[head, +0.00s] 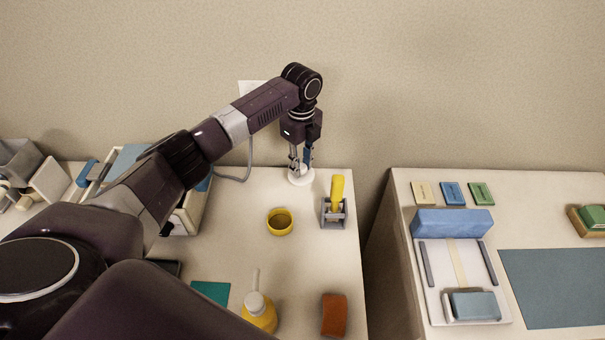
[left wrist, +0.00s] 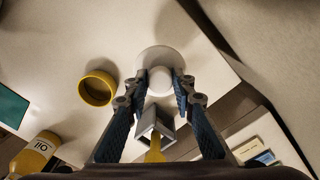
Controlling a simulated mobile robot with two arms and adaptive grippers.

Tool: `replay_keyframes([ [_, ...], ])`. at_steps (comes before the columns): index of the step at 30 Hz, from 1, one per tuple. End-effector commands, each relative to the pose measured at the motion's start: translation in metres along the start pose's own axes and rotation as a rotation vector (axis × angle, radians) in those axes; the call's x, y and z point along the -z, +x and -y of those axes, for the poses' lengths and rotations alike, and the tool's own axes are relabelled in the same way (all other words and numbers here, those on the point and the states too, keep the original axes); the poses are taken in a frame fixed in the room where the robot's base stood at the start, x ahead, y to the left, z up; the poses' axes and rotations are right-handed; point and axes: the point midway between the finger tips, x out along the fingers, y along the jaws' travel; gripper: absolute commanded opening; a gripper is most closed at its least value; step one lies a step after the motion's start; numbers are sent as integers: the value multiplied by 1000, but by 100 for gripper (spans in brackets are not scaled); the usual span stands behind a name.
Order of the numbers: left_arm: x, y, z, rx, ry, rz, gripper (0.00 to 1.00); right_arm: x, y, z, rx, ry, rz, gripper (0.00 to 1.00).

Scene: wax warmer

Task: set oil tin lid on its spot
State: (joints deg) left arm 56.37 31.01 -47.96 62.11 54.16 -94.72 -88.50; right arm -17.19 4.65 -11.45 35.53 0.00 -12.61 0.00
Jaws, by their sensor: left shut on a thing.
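My left gripper (head: 303,163) is at the back right of the near counter, pointing down. In the left wrist view its fingertips (left wrist: 160,83) are closed on the white knob of a round white piece, which I take for the oil tin lid (left wrist: 162,56). The lid (head: 301,177) lies flat at counter level in the head view; whether it touches the counter or a marked spot under it I cannot tell. An open yellow round tin (head: 279,222) stands in front and left of it, also in the left wrist view (left wrist: 97,88). My right gripper is not in view.
A grey holder (head: 334,213) with a yellow-handled tool stands close in front of the lid. A yellow oil bottle (head: 260,311), teal pad (head: 211,292) and orange-brown block (head: 334,315) lie nearer. A gap separates the right-hand table (head: 398,290).

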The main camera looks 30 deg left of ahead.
Motion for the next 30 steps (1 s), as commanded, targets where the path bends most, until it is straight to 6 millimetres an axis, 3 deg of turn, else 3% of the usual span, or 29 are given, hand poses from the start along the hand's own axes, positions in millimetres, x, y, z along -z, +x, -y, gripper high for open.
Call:
replay_keyframes([
  [14, -3, 0, 2, -1, 34, -2, 0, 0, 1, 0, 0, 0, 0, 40],
  [22, -2, -2, 2, -3, 33, -5, 0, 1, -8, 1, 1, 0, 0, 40],
  [30, -2, 26, 2, -3, 33, -4, 0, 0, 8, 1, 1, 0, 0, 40],
])
